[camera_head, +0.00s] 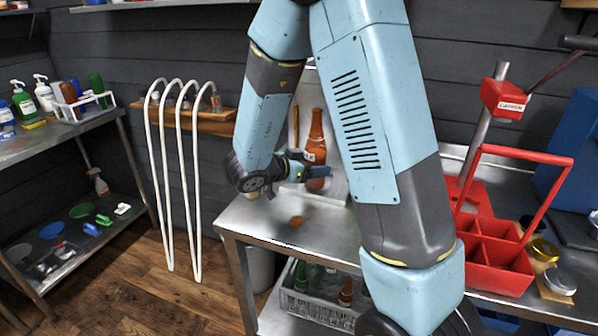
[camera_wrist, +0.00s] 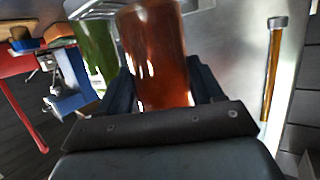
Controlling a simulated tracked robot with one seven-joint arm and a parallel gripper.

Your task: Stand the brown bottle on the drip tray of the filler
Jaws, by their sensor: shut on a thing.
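The brown bottle (camera_head: 317,135) is upright in the head view, in front of a pale steel panel on the bench. My gripper (camera_head: 314,172) is shut around its lower part. In the wrist view the bottle (camera_wrist: 155,55) fills the middle, between the dark fingers of my gripper (camera_wrist: 152,95). The filler seems to be the steel unit behind the bottle, largely hidden by my arm. A light grey ledge (camera_head: 335,188) at the bottle's foot may be its drip tray. I cannot tell whether the bottle's base touches it.
A red carrier (camera_head: 495,255) and a red capper (camera_head: 505,98) stand on the bench at right. A green bottle (camera_wrist: 95,45) shows beside the brown one in the wrist view. A crate of bottles (camera_head: 318,308) sits below. The bench front (camera_head: 265,220) is mostly clear.

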